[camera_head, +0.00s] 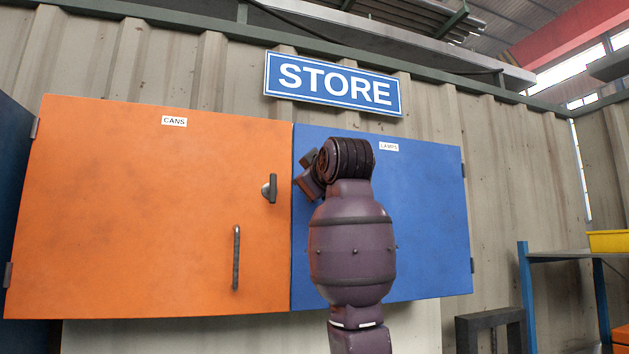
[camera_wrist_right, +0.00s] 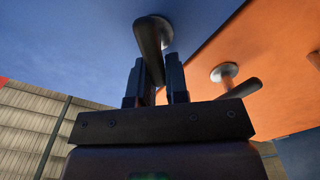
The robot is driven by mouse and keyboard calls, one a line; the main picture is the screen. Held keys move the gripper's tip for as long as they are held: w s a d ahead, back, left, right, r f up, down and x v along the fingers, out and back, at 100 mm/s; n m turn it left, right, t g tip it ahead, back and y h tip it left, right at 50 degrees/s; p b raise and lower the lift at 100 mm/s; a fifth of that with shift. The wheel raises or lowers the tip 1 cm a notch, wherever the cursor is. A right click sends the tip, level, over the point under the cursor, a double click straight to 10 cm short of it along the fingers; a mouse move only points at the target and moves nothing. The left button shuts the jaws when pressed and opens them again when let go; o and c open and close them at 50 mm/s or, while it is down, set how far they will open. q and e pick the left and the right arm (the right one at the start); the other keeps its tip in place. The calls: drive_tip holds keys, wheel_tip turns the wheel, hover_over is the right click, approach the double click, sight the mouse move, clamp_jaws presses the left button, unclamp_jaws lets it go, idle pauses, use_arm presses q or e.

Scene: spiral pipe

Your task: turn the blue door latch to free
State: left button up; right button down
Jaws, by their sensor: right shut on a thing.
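The blue door (camera_head: 432,225), labelled "LAMPS", is on the right of the cabinet and looks closed. Its latch is hidden behind my right arm in the head view. In the right wrist view the dark latch lever (camera_wrist_right: 150,38) stands out from the blue door on a round base. My right gripper (camera_wrist_right: 156,75) has its two fingers on either side of this lever and is shut on it. In the head view part of my right gripper (camera_head: 307,176) shows at the blue door's left edge, with its fingertips hidden. My left gripper is not in view.
The orange door (camera_head: 150,215), labelled "CANS", is beside it, with its own latch (camera_head: 270,188) close to my right gripper and a vertical bar handle (camera_head: 236,258). A STORE sign (camera_head: 335,84) hangs above. A shelf with a yellow bin (camera_head: 608,241) stands at the right.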

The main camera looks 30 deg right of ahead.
drive_tip(key=n, duration=0.3)
drive_tip(key=f+n+p, duration=0.1)
drive_tip(key=n, duration=0.1)
drive_tip(key=shift+a+n, duration=0.3)
use_arm(q)
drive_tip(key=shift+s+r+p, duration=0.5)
drive_tip(key=shift+p, duration=0.2)
use_arm(e)
drive_tip(key=shift+w+a+f+n, duration=0.1)
drive_tip(key=shift+f+n, duration=0.15)
drive_tip(key=shift+n, duration=0.75)
drive_tip(key=shift+a+f+n, duration=0.1)
drive_tip(key=shift+f+n, duration=0.15)
drive_tip(key=shift+n, duration=0.75)
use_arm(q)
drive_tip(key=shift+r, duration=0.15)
use_arm(e)
drive_tip(key=c, duration=1.1)
unclamp_jaws()
use_arm(q)
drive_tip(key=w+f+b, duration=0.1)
drive_tip(key=b, duration=0.1)
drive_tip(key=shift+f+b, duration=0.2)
drive_tip(key=shift+b, duration=0.15)
use_arm(e)
drive_tip(key=v, duration=1)
drive_tip(key=shift+s, duration=0.4)
